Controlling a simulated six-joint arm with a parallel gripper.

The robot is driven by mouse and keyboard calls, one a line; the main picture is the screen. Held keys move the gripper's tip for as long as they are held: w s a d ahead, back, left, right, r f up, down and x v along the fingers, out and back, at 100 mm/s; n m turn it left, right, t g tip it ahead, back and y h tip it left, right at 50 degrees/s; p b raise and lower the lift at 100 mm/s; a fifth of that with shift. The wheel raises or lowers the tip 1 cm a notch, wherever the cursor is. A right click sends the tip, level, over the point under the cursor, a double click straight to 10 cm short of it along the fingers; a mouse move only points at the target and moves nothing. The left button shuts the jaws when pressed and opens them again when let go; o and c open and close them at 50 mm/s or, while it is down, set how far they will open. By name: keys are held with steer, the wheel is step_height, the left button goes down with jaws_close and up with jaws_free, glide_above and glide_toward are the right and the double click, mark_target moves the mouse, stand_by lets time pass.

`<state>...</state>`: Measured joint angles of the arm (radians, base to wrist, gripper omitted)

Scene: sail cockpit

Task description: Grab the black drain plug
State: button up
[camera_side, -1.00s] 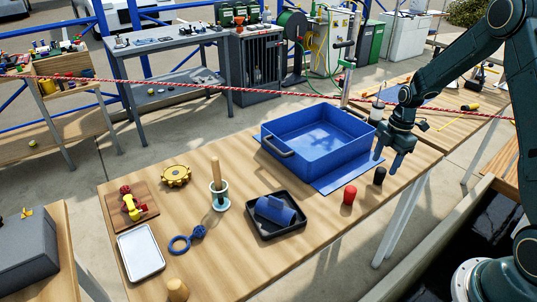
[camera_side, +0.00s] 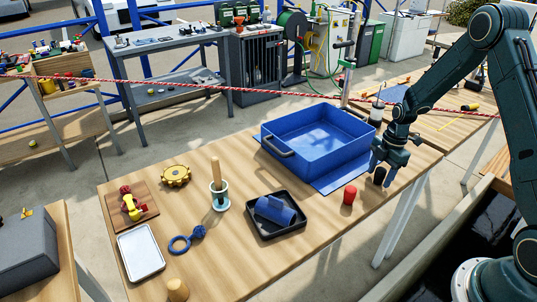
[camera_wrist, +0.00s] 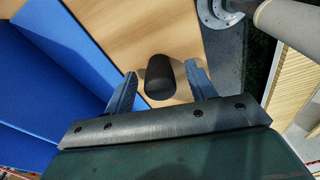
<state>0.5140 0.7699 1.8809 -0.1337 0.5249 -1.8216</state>
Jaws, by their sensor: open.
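The black drain plug (camera_side: 379,176) stands on the wooden table near its right edge, partly hidden by my gripper in the side view. In the wrist view the plug (camera_wrist: 160,77) shows as a dark cylinder between and just beyond my two fingers. My gripper (camera_side: 384,172) is open, pointing down, with its fingers on either side of the plug. In the wrist view the gripper (camera_wrist: 161,88) has a clear gap between each finger and the plug. I cannot tell how low the fingertips are along the plug.
A red plug (camera_side: 349,194) stands close by to the left. A blue bin (camera_side: 293,158) on a blue mat (camera_side: 335,184) lies behind and left. The table's front right edge is close to the plug.

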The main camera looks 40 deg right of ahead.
mark_target(382, 169)
steer(key=c, duration=1.1)
steer(key=shift+o, duration=0.2)
steer(key=shift+r, duration=0.15)
step_height(382, 169, up, 20)
stand_by(0.4)
